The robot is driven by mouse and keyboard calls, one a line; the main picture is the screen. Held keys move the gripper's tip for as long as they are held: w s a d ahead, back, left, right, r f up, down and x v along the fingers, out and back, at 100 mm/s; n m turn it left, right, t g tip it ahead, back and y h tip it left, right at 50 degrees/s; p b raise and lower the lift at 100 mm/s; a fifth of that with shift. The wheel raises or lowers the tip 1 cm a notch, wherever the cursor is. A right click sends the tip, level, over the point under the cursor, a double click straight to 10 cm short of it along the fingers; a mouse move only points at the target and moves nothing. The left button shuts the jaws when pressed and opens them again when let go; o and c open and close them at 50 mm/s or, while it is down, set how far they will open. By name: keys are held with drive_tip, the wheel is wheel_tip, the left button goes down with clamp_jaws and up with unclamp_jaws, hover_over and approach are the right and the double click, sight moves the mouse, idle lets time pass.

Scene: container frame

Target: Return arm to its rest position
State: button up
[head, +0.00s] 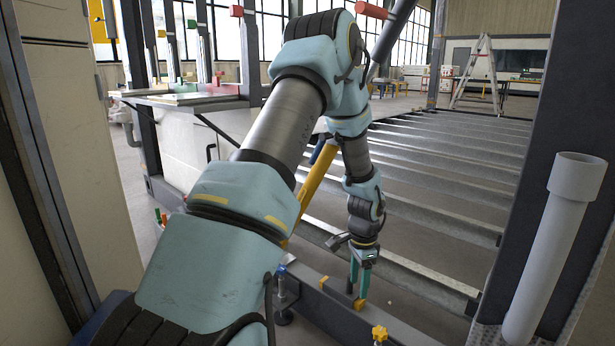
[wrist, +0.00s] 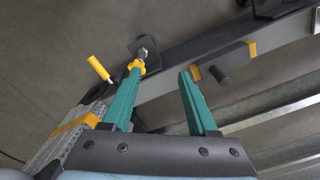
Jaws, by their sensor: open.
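My gripper (head: 357,285) hangs low at the end of my arm, pointing down over the dark steel beam at the lower middle of the head view. In the wrist view its two teal fingers (wrist: 160,73) are spread apart with nothing between them. The left finger's tip appears near a yellow knob on a bolt (wrist: 137,66); I cannot tell whether they touch. My arm reaches forward and bends down at the elbow in the head view.
The container frame's beam (head: 335,312) runs below my gripper, with a yellow knob (head: 380,334) nearby. Grey cross beams (head: 440,200) lie behind. A pale pipe (head: 550,250) stands at right, a white bench (head: 185,150) at left. A stepladder (head: 477,75) stands far back.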

drive_tip(key=s+a+r+n+t+p, duration=0.1)
drive_tip(key=s+a+r+n, duration=0.6)
drive_tip(key=a+r, duration=0.3)
drive_tip(key=s+a+r+n+t, duration=0.1)
drive_tip(key=s+a+r+n, duration=0.55)
drive_tip(key=a+r, duration=0.35)
wheel_tip(320, 180, up, 34)
drive_tip(key=p, duration=3.4)
drive_tip(key=shift+w+p, duration=0.35)
